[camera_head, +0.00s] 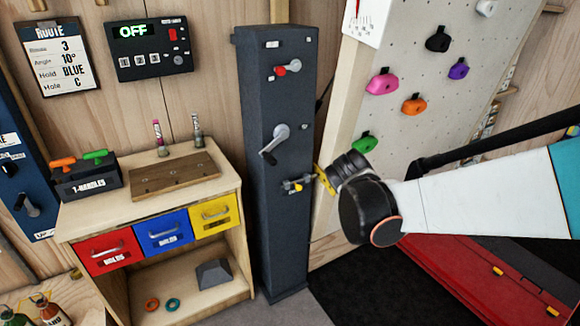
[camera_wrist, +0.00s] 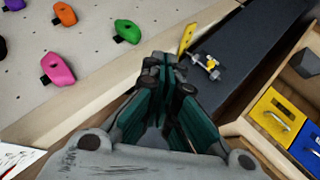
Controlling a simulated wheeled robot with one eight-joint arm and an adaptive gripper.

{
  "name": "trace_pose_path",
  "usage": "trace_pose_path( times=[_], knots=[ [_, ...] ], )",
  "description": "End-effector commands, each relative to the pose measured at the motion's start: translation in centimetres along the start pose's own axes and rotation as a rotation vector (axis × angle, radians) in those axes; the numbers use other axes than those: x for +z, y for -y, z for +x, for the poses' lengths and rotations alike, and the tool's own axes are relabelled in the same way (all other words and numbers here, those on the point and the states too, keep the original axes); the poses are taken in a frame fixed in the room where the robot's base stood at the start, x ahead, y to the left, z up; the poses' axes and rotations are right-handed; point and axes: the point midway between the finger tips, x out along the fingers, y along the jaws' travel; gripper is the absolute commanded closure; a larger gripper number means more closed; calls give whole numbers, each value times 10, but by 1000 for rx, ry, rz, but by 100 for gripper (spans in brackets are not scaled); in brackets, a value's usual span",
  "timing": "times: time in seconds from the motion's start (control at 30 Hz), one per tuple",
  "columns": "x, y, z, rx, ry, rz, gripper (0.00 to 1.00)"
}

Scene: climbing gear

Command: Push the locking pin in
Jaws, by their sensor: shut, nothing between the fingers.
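The locking pin (camera_head: 297,185) is a small metal fitting with a yellow end on the right front of the dark grey column (camera_head: 262,215), below the grey crank. It also shows in the wrist view (camera_wrist: 206,63), just right of my fingertips. My gripper (camera_head: 327,179) is shut and empty, to the right of the pin, with a small gap seen between them. In the wrist view, the shut fingertips (camera_wrist: 161,64) point toward the column's edge. A yellow strip (camera_wrist: 187,38) stands just beyond the fingertips. How deep the pin sits is too small to tell.
The grey crank (camera_head: 275,143) and a red-knobbed lever (camera_head: 287,68) stick out of the column above the pin. The tilted climbing panel (camera_head: 420,70) with coloured holds is at the right. A wooden cabinet (camera_head: 232,178) with coloured drawers stands at the left. The display (camera_head: 133,31) reads OFF.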

Motion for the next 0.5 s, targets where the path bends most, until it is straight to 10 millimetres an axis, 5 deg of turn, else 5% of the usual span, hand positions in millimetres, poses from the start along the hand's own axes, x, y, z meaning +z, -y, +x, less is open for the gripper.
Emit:
trace_pose_path(
  times=[0.5],
  knots=[
    [-57,74,101,128,-140,-259,100]
  ],
)
